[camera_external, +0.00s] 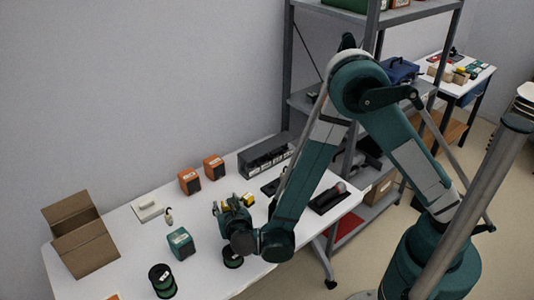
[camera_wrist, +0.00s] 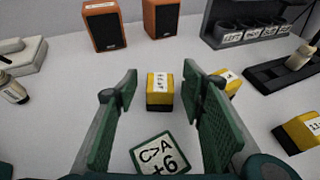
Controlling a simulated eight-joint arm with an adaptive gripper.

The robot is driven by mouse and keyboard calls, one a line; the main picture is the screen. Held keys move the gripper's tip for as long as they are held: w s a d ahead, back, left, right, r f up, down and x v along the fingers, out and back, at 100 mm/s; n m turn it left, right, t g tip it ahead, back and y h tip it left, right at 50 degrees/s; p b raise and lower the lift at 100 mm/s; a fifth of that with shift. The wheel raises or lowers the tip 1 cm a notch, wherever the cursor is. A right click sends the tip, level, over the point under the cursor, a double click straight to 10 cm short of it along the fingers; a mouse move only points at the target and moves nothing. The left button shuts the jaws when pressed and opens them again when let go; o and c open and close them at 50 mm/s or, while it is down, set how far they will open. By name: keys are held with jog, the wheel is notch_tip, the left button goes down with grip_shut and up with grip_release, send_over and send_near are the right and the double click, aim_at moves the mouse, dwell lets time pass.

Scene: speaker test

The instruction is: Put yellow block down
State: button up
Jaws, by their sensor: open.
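A yellow block (camera_wrist: 160,93) with a white label and dark lower face shows between the fingers of my open gripper (camera_wrist: 160,84), toward their tips. There are gaps on both sides, and no finger visibly touches it. It appears to rest on the white table. A second yellow block (camera_wrist: 232,84) is partly hidden behind the right finger. A third yellow block (camera_wrist: 302,131) lies farther right. In the external view my gripper (camera_external: 230,212) is low over the table, with a yellow block (camera_external: 248,200) beside it. Which yellow block is meant, I cannot tell.
A green-edged plate marked "C>A +6" (camera_wrist: 157,156) shows below the fingers. Two orange speakers (camera_wrist: 104,27) and a grey bin row (camera_wrist: 250,30) stand behind. A cardboard box (camera_external: 82,240), a green box (camera_external: 181,243) and a green-black spool (camera_external: 162,281) stand to the left.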

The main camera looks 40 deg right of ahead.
jog(key=shift+w+d+f, duration=0.1)
jog(key=shift+w+d, duration=0.05)
jog(key=shift+w, duration=0.05)
jog(key=shift+c, duration=0.4)
jog(key=c, duration=0.9)
